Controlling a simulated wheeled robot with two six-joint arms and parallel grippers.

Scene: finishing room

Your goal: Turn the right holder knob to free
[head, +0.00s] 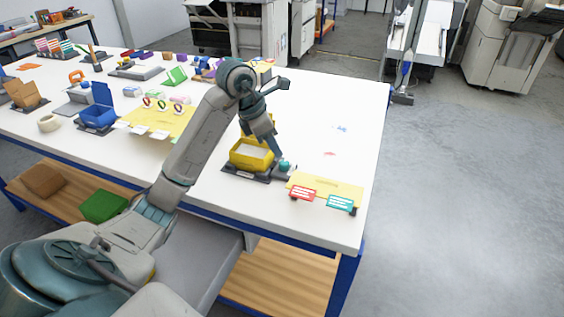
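A yellow open box (240,161) with white contents sits on a dark base plate (232,172) near the table's front right. A small teal round part (286,166), apparently the knob, is at the base's right end. My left gripper (279,154) points down just above and beside it, in front of the box's right side. I cannot tell whether the fingers touch the knob or how far apart they are. The knob's setting is too small to read. My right gripper is not in view.
A yellow mat (325,184) with a red label (302,193) and a teal label (341,202) lies at the right front edge. A blue box (97,117) and a yellow sheet with rings (165,121) are to the left. The table's back right is mostly clear.

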